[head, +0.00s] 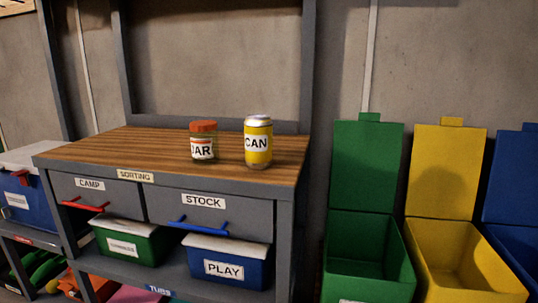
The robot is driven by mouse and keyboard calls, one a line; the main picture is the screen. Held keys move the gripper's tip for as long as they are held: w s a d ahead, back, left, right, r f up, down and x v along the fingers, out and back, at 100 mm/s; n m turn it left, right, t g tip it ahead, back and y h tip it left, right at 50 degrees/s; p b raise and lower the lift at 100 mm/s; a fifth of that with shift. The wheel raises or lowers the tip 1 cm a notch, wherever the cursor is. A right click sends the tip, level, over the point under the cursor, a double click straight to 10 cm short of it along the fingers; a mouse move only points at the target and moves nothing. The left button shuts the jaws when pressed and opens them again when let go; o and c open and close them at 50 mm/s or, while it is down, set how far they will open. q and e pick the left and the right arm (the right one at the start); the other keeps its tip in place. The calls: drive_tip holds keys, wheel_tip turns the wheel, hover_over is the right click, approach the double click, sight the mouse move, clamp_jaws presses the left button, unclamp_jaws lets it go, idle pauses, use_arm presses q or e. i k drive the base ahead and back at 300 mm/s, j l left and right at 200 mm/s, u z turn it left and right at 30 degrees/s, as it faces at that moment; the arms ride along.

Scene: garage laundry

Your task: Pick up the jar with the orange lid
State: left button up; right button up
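The jar (203,149) is greenish glass with a white label reading JAR and an orange lid (203,126). It stands upright on the wooden top of the sorting bench (120,143). A yellow can (258,158) with a silver top and a CAN label stands upright to its right, with a small gap between them. Neither of my grippers shows in the head view.
The bench has drawers labelled CAMP (90,184) and STOCK (203,202), with tubs on the shelf below. Open green (368,165), yellow (446,170) and blue (512,175) bins stand at right. A blue cooler-like box (28,205) is at left. The bench top left of the jar is clear.

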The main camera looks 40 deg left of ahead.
sight(204, 133)
drive_tip(key=u, duration=1.2)
